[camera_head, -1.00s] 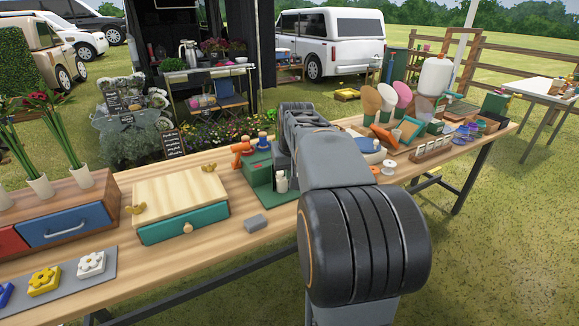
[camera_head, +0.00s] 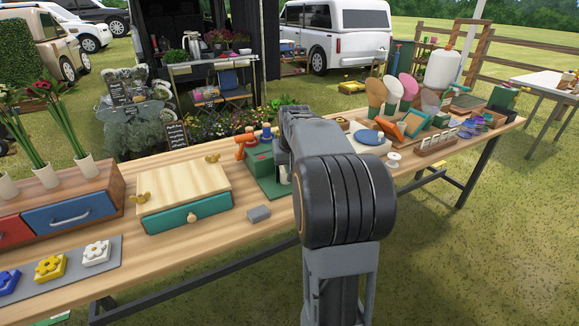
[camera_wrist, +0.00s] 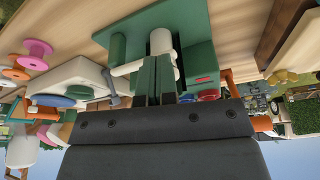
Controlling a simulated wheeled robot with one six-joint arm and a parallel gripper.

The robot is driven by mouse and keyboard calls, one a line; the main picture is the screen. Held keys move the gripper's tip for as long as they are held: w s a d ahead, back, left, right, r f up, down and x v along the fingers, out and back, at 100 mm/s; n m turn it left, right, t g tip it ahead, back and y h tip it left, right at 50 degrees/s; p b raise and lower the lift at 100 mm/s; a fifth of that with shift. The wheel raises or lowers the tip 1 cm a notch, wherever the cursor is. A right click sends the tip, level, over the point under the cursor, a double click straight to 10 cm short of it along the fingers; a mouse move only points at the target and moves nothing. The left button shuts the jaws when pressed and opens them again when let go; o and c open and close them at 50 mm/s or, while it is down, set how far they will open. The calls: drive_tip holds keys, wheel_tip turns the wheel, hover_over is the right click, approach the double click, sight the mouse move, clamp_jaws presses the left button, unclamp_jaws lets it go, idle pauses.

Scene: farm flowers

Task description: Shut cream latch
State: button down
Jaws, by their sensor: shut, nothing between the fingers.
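A green stand (camera_head: 268,185) with a cream post (camera_head: 284,175) is on the table, partly hidden behind my arm in the head view. In the wrist view the green base (camera_wrist: 195,30) fills the upper middle, with a cream cylinder (camera_wrist: 161,41) and a green cylinder (camera_wrist: 118,46) on it. A thin cream bar (camera_wrist: 128,69), which looks like the latch, runs sideways beside the cylinders. My gripper (camera_wrist: 157,60) is shut and empty, its fingertips close to the cream cylinder and the bar's end. I cannot tell whether they touch. The head view hides the fingertips.
A blue disc on a white base (camera_head: 369,138) and a white spool (camera_head: 393,160) are to the right.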

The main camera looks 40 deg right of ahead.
drive_tip(key=shift+w+a+r+p, duration=0.1)
drive_tip(key=shift+w+a+p, duration=0.05)
drive_tip(key=shift+w+p, duration=0.45)
drive_tip(key=shift+w+a+r+p, duration=0.1)
drive_tip(key=shift+w+p, duration=0.5)
drive_tip(key=shift+w+f, duration=0.15)
drive_tip(key=shift+f, duration=0.05)
drive_tip(key=shift+s, duration=0.2)
drive_tip(key=s+a+r, duration=0.3)
drive_tip(key=s+r, duration=0.3)
drive_tip(key=r, duration=0.4)
drive_tip(key=shift+s+a+r, duration=0.15)
drive_tip(key=shift+s+a, duration=0.1)
drive_tip(key=shift+s, duration=0.1)
